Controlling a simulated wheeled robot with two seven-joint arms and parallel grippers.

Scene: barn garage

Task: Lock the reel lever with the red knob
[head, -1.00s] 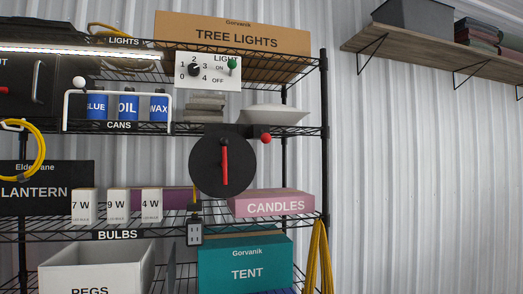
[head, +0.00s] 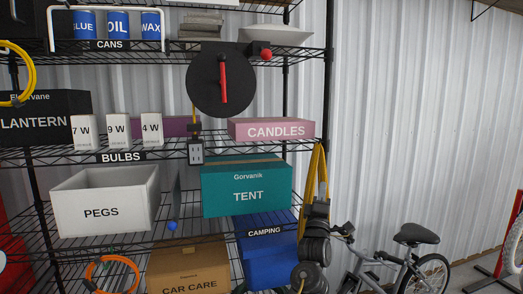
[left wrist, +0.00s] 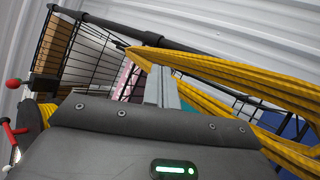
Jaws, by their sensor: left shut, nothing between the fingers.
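The round black reel (head: 205,88) hangs under the cans shelf, with a red lever (head: 223,80) standing near upright on its face. The red knob (head: 265,54) sticks out at the reel's upper right, apart from the lever. In the left wrist view, the red knob (left wrist: 13,84) and part of the red lever (left wrist: 8,130) show at the left edge, beside the reel's yellow cord (left wrist: 46,112). My left gripper (head: 318,207) is below and right of the reel, not touching it. Its fingers (left wrist: 163,88) are together and empty. My right gripper is out of view.
Hanging yellow cord (head: 314,172) is close to my left gripper and crosses the left wrist view. The pink candles box (head: 271,129), teal tent box (head: 246,185) and black shelf post (head: 328,100) are nearby. A bicycle (head: 405,262) stands at lower right.

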